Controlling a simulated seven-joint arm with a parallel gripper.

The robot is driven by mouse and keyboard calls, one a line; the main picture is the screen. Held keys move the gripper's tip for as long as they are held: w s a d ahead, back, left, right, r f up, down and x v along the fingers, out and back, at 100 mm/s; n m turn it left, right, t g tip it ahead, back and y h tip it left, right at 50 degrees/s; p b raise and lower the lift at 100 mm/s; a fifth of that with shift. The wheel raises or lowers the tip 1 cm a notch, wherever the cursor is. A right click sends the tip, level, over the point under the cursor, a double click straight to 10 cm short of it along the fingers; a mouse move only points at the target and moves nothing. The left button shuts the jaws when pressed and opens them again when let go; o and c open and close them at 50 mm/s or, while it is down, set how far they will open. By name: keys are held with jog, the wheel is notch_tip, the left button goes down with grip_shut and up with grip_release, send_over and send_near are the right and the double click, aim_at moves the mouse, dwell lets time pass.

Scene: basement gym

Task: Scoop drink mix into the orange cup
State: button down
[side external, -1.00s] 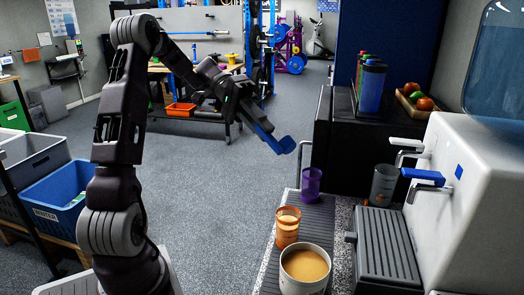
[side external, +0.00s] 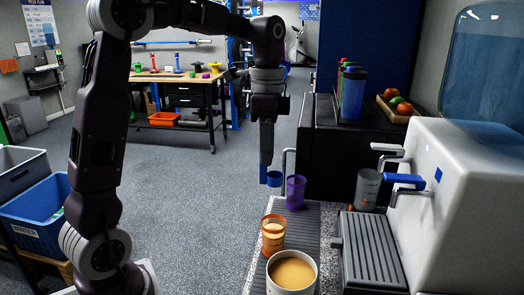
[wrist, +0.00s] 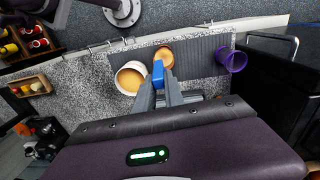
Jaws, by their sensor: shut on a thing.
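My gripper (side external: 266,142) points down and is shut on a blue scoop (side external: 273,178), which hangs above and behind the orange cup in the side view. I cannot see whether the scoop holds powder. The orange cup (side external: 273,242) stands upright on the ribbed mat, with something tan showing inside. A white tub (side external: 291,281) of tan drink mix stands in front of it. In the wrist view, the scoop's blue end (wrist: 158,73) appears over the near edge of the orange cup (wrist: 165,52), and the tub (wrist: 128,84) is to its left.
A purple cup (side external: 296,192) stands on the ribbed mat (side external: 307,228) behind the orange cup. A grey cup (side external: 367,188) sits near the white dispenser (side external: 470,190) and its drip tray (side external: 374,250). Bottles (side external: 352,95) and a fruit tray (side external: 398,112) stand on the black cabinet.

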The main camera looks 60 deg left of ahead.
aim_at(267, 173)
notch_tip(267, 173, down, 3)
jog(key=shift+f, duration=0.1)
jog(key=s+d+f+m, duration=0.2)
jog(key=d+f+m, duration=0.1)
jog(key=d, duration=0.3)
jog(key=s+d+f+m, duration=0.2)
jog(key=d+m, duration=0.1)
jog(key=d, duration=0.4)
jog(key=f, duration=0.9)
jog(key=shift+w+f, duration=0.2)
jog(key=shift+f, duration=0.05)
jog(key=shift+r, duration=0.15)
notch_tip(267, 173, up, 9)
dwell(0.4)
